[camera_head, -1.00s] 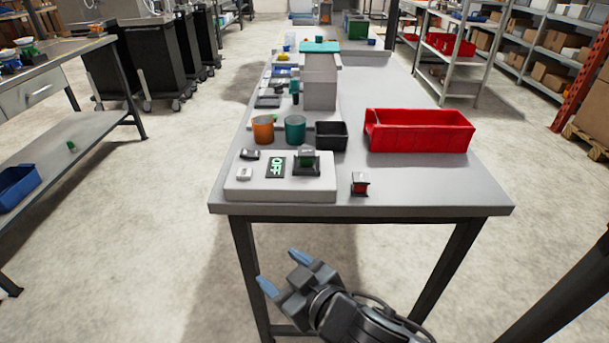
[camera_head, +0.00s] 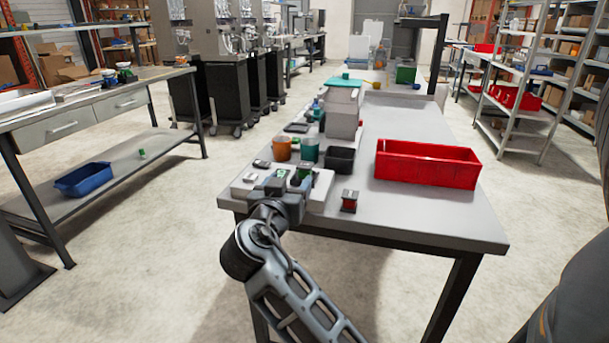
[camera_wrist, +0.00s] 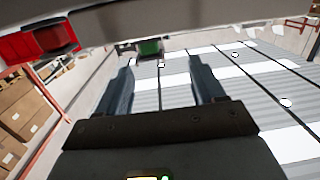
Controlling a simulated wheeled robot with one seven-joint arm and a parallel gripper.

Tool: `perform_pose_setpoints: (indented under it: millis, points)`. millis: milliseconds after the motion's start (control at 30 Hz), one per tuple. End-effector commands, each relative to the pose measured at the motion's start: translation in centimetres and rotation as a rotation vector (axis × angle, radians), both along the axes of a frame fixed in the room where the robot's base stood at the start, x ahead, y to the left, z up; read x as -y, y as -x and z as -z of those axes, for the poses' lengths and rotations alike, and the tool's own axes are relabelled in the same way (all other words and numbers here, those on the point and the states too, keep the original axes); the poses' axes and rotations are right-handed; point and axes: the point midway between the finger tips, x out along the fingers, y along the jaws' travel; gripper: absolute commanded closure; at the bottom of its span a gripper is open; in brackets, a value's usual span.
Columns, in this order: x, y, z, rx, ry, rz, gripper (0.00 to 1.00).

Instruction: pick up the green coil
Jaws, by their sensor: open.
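A small coil with green winding (camera_head: 304,173) and a grey top sits in a dark holder on the right part of the white base (camera_head: 319,196), near the table's front edge. My gripper (camera_head: 276,186) is raised in front of that base, just left of the coil in the head view, and partly covers the base. Its fingers are hard to make out there. In the wrist view, my gripper's two fingers (camera_wrist: 162,88) stand wide apart with nothing between them.
A red-wound coil (camera_head: 349,201) stands right of the base. Behind are an orange cup (camera_head: 282,149), a teal cup (camera_head: 309,150), a black bin (camera_head: 339,160) and a long red bin (camera_head: 425,167). Another small green item (camera_head: 142,153) lies on the left bench's lower shelf.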

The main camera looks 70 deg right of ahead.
Motion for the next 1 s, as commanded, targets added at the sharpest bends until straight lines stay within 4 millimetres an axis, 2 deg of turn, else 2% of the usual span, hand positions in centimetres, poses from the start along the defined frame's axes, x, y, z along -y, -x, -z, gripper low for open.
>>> perform_pose_setpoints:
  millis: [233,800,1000]
  points:
    - [1.5,0.2,-1.0,0.029,0.014,0.051,0.32]
    - [8.1,0.5,-0.1,0.028,0.013,0.049,0.32]
    - [8.6,0.4,0.1,0.028,0.013,0.047,0.32]
